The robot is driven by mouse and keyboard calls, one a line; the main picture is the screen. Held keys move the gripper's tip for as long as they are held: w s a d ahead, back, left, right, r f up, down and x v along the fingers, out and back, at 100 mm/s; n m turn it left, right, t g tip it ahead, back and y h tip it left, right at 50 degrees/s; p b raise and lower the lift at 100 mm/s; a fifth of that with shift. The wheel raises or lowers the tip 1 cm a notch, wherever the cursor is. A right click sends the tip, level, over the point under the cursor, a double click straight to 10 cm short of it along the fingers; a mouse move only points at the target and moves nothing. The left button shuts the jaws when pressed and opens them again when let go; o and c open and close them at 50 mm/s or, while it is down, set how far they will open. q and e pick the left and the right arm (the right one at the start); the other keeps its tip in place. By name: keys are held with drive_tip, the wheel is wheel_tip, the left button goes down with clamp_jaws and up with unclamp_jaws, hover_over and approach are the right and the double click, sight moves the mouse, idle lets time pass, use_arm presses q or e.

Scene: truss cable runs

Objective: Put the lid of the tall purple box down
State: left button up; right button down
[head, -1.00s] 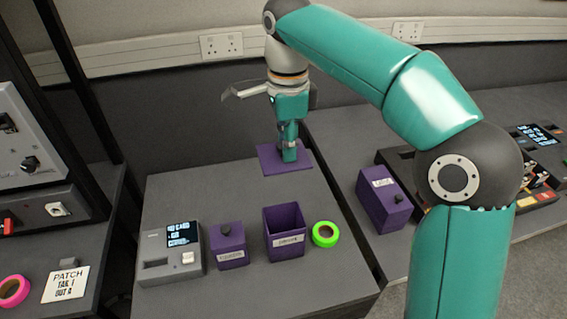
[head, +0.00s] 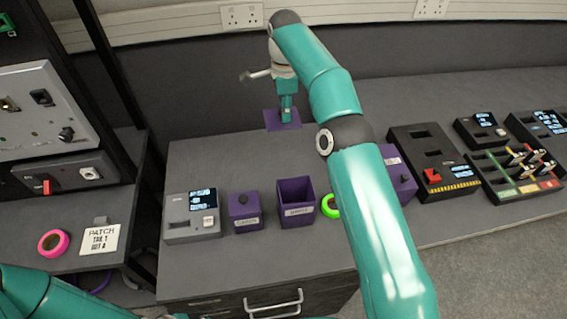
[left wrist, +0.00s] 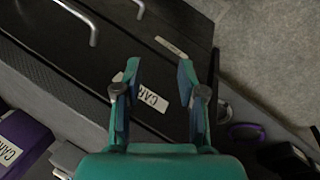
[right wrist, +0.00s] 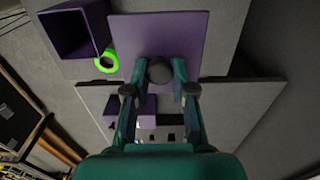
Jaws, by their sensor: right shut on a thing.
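The tall purple box (head: 296,211) stands upright and open-topped on the grey bench, with a white label on its front. Its flat, square purple lid (head: 271,122) is at the back of the bench in the head view. My right gripper (right wrist: 160,72) is shut on the lid's dark round knob (right wrist: 160,70), and the lid (right wrist: 205,35) looks level. I cannot tell how far it is above the bench. The open box (right wrist: 72,35) is beside the lid in the right wrist view. My left gripper (left wrist: 158,78) is open and empty, over the dark drawer fronts.
A shorter lidded purple box (head: 244,213) and a grey device (head: 191,217) stand left of the tall box. A green tape roll (head: 328,206) and another purple box (head: 403,183) are at its right, partly behind my arm. Bare bench lies behind the boxes.

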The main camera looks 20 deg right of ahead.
drive_tip(key=f, duration=0.1)
drive_tip(key=w+d+f+p, duration=0.1)
drive_tip(key=shift+w+f, duration=0.2)
drive_tip(key=shift+f, duration=0.55)
drive_tip(key=b, duration=0.7)
approach(286, 168)
drive_tip(key=shift+w+f+b, duration=0.1)
drive_tip(key=shift+f+b, duration=0.3)
drive_tip(key=shift+f, duration=0.25)
wheel_tip(286, 168, down, 5)
drive_tip(key=shift+f+p, duration=0.1)
drive_tip(key=shift+p, duration=0.3)
drive_tip(key=shift+f, duration=0.15)
drive_tip(key=c, duration=1)
unclamp_jaws()
drive_tip(key=shift+o, duration=0.2)
